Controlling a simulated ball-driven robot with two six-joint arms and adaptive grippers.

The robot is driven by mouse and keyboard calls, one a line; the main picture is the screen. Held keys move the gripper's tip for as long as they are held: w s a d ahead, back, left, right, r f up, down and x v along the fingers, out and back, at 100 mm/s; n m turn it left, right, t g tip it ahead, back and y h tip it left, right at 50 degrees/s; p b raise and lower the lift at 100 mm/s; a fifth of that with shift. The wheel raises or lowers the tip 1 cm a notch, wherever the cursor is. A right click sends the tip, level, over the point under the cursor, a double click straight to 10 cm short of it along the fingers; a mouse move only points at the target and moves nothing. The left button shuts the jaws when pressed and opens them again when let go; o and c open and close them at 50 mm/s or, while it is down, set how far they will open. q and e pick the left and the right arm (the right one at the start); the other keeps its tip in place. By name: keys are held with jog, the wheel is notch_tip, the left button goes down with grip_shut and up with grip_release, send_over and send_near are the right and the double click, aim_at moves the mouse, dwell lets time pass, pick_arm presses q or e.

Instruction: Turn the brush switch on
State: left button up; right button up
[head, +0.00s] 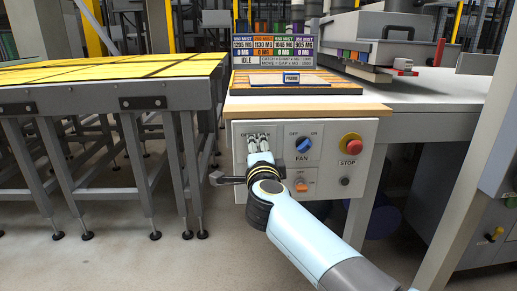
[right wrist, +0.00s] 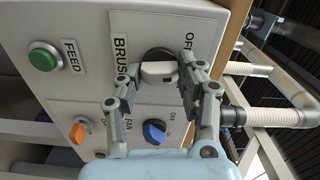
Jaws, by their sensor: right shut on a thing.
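The brush switch is a knob with a white handle (right wrist: 158,72) on a dark round base, beside the BRUSH label in the right wrist view. Its OFF label shows near it; the handle's exact setting is hard to read. My right gripper (right wrist: 161,77) is shut on the handle, one finger on each side. In the head view my right gripper (head: 259,142) reaches the upper left of the white control panel (head: 328,168) and hides the knob. My left gripper is in neither view.
Close by are the blue FAN knob (head: 303,145), an orange switch (head: 300,185) and the red STOP button (head: 350,142). A green FEED button (right wrist: 43,57) shows in the wrist view. A wooden-edged top (head: 310,109) overhangs the panel. A yellow-topped table (head: 110,75) stands left.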

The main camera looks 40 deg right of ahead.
jog(key=m, duration=0.4)
jog(key=shift+f, duration=0.1)
jog(key=m, duration=0.6)
jog(key=shift+f, duration=0.15)
dwell(0.5)
jog(key=o, duration=1.1)
jog(key=v, duration=0.7)
jog(key=shift+s+a, duration=0.2)
jog(key=shift+a, duration=0.05)
